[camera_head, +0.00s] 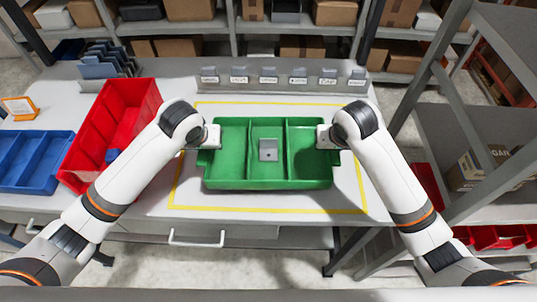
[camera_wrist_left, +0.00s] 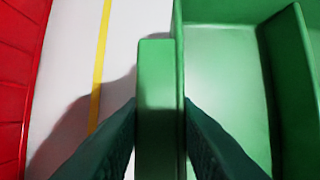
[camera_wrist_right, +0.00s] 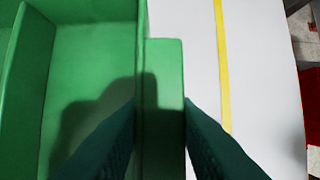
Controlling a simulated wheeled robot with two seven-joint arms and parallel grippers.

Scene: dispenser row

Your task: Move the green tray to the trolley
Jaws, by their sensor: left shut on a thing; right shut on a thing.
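The green tray (camera_head: 230,182) is on the white table inside the yellow outline, with three compartments side by side. A small grey block (camera_head: 268,150) lies in its middle compartment. My left gripper (camera_head: 208,148) is shut on the tray's left handle, which shows between the fingers in the left wrist view (camera_wrist_left: 158,110). My right gripper (camera_head: 328,146) is shut on the right handle, also between the fingers in the right wrist view (camera_wrist_right: 163,110). I cannot tell whether the tray rests on the table or is slightly lifted. No trolley can be identified with certainty.
A red bin (camera_head: 108,130) and a blue tray (camera_head: 35,160) stand to the left on the table (camera_head: 265,207). A labelled dispenser row (camera_head: 270,80) runs along the back. A grey metal rack (camera_head: 470,125) with a cardboard box (camera_head: 485,165) and red bins stands at right.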

